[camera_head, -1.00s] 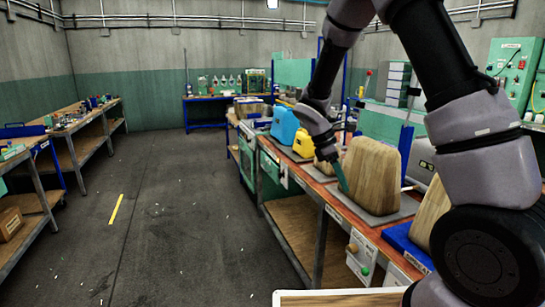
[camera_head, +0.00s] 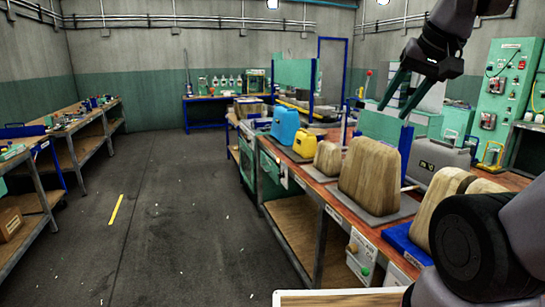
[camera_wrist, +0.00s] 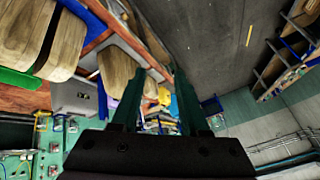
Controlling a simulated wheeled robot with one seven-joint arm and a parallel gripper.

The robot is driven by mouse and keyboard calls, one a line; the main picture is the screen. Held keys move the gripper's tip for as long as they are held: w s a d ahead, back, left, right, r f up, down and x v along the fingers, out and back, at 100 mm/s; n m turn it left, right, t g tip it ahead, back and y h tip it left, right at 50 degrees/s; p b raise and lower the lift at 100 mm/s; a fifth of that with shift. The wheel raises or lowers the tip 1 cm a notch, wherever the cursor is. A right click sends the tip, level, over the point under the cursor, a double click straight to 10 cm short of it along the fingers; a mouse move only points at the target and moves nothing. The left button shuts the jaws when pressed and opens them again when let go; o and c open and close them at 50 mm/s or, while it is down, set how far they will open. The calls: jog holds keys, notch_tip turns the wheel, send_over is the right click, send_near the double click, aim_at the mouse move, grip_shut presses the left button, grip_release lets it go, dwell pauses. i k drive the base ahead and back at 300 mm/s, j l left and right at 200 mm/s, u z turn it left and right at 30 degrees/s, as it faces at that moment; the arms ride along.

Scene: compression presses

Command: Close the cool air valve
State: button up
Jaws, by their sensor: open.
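I cannot identify the cool air valve for certain. A pale control box (camera_head: 360,258) on the bench front carries a light knob (camera_head: 353,247) and a green knob (camera_head: 365,271); its label is too small to read. Green wall cabinets (camera_head: 508,78) at the right carry red-and-grey switches (camera_head: 489,121), also too small to read. My gripper (camera_head: 392,112) is raised above the bench, behind the large wooden block in the picture. Its two teal fingers are apart with nothing between them, as the wrist view (camera_wrist: 160,72) also shows.
The bench holds a large wooden block (camera_head: 368,175), a small wooden block (camera_head: 327,158), a yellow container (camera_head: 305,143), a blue container (camera_head: 285,125) and a grey case (camera_head: 437,162). A blue tray (camera_head: 405,241) sits near the front. The floor (camera_head: 180,210) at left is open.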

aim_at(366, 271)
jog(key=k+z, duration=0.15)
jog(key=k, duration=0.25)
jog(key=k+l+z, duration=0.2)
jog(key=k, duration=0.25)
jog(key=k+l+z, duration=0.15)
jog(key=k, duration=0.25)
jog(key=z, duration=2.25)
jog(key=j+z, duration=0.35)
jog(key=k+j+z, duration=0.1)
jog(key=j+z, duration=0.3)
jog(key=k+j+z, duration=0.1)
jog(key=z, duration=0.25)
jog(key=j, duration=0.1)
